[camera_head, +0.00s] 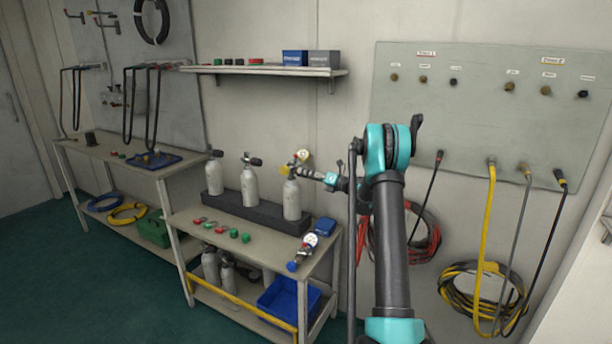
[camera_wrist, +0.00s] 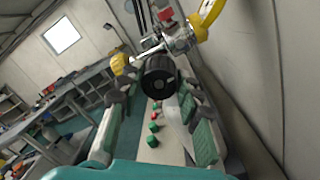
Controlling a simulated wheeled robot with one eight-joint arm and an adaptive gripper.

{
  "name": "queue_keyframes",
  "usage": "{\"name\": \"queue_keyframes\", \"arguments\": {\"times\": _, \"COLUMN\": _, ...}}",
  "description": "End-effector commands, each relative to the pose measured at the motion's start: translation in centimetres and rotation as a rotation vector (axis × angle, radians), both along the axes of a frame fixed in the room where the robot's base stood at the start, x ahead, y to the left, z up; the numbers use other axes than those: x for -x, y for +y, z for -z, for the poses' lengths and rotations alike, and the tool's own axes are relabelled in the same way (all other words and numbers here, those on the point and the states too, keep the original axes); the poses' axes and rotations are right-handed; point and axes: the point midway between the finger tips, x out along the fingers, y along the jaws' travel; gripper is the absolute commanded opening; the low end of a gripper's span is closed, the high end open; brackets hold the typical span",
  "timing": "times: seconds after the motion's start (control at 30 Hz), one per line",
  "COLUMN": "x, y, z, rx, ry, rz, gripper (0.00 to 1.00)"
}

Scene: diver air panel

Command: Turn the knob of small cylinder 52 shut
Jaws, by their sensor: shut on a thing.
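Three pale small cylinders stand upright in a dark rack (camera_head: 255,212) on the bench: left (camera_head: 214,176), middle (camera_head: 249,185) and right (camera_head: 291,201). I cannot read a number on any of them. The right one carries a fitting with yellow parts (camera_head: 301,156). My gripper (camera_head: 309,173) reaches in from the right at the top of the right cylinder. In the wrist view, my gripper (camera_wrist: 156,88) has its fingers on either side of a black ribbed knob (camera_wrist: 159,77) and is shut on it. The knob's far side and the cylinder body are hidden there.
A shelf (camera_head: 262,70) hangs above. A wall panel (camera_head: 490,110) and coiled hoses are at the right.

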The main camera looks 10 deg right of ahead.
Motion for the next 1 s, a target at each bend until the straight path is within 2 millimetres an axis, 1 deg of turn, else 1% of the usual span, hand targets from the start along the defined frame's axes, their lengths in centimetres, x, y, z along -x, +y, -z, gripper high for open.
{"name": "queue_keyframes", "arguments": {"times": 0.3, "x": 0.03, "y": 0.02, "z": 0.10, "rx": -0.049, "ry": 0.071, "rz": 0.001, "gripper": 0.06}}
{"name": "queue_keyframes", "arguments": {"times": 0.77, "x": 0.03, "y": 0.03, "z": 0.08, "rx": -0.054, "ry": 0.079, "rz": 0.000, "gripper": 0.06}}
{"name": "queue_keyframes", "arguments": {"times": 0.8, "x": 0.03, "y": 0.03, "z": 0.08, "rx": -0.055, "ry": 0.079, "rz": -0.001, "gripper": 0.39}}
{"name": "queue_keyframes", "arguments": {"times": 0.93, "x": 0.02, "y": 0.02, "z": 0.05, "rx": -0.056, "ry": 0.078, "rz": 0.000, "gripper": 0.55}}
{"name": "queue_keyframes", "arguments": {"times": 1.0, "x": 0.03, "y": 0.02, "z": 0.04, "rx": -0.056, "ry": 0.078, "rz": 0.000, "gripper": 0.56}}
